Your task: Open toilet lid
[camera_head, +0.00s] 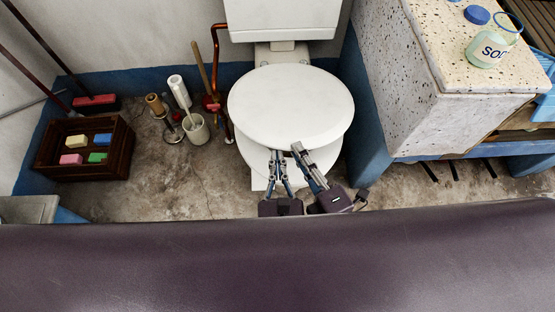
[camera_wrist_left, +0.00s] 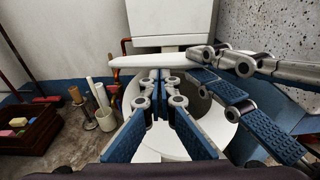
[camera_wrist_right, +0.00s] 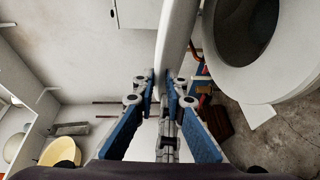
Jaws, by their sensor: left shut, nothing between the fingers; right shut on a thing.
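The white toilet lid (camera_head: 290,103) is partly raised. It shows edge-on in the left wrist view (camera_wrist_left: 150,60), with a gap over the bowl and seat (camera_wrist_left: 205,115). My right gripper (camera_head: 298,149) is shut on the lid's front edge, right of its middle. In the right wrist view its fingertips (camera_wrist_right: 165,78) meet at the lid's edge (camera_wrist_right: 174,40), and the open bowl (camera_wrist_right: 245,35) shows beside it. My left gripper (camera_head: 276,153) is shut and empty, close beside the right one at the lid's front edge. Its fingertips (camera_wrist_left: 160,76) are just below the lid.
The white cistern (camera_head: 282,18) stands behind the toilet. A speckled stone washtrough (camera_head: 400,90) is close on the right. A brush in a white holder (camera_head: 197,128), a copper pipe (camera_head: 214,50) and a wooden crate (camera_head: 122,150) stand on the left. Some floor at front left is clear.

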